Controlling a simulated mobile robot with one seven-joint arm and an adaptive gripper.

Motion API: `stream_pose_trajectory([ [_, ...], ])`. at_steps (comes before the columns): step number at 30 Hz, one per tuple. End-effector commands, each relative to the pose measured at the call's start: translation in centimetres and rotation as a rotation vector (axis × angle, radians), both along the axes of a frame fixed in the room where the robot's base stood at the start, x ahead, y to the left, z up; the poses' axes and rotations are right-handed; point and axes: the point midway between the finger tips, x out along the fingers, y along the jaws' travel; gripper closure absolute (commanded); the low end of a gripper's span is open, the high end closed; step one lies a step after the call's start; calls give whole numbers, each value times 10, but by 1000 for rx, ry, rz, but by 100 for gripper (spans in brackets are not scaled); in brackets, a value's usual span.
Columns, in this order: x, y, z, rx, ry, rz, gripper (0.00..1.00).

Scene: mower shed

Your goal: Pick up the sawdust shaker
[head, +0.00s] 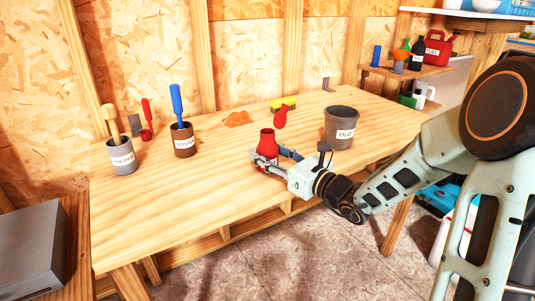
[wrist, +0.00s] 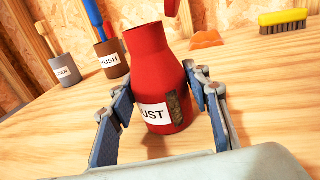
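The sawdust shaker (head: 268,146) is a red bottle with a narrowed neck, standing on the wooden workbench. In the wrist view the shaker (wrist: 160,75) shows a white label ending in "UST" and a dark strip beside it. My gripper (head: 272,158) reaches in from the right at low height. In the wrist view my gripper (wrist: 165,100) is open, with one finger on each side of the shaker's body. The fingers are very close to its sides; I cannot tell whether they touch. The shaker's base rests on the bench.
The workbench (head: 190,200) also holds a grey pot (head: 121,158) and a brown pot (head: 184,142) with brushes, a dark bucket labelled "OLD" (head: 341,130), a yellow brush (wrist: 283,20) and an orange lump (wrist: 207,39). A red item (head: 280,118) is just behind the shaker. The bench's front left is clear.

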Motion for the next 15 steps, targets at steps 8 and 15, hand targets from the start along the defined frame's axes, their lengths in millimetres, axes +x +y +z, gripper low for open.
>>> stream_pose_trajectory([
  [8, 0, 0, 0, 0, 0, 0, 84],
  [15, 0, 0, 1, -1, -1, 0, 84],
])
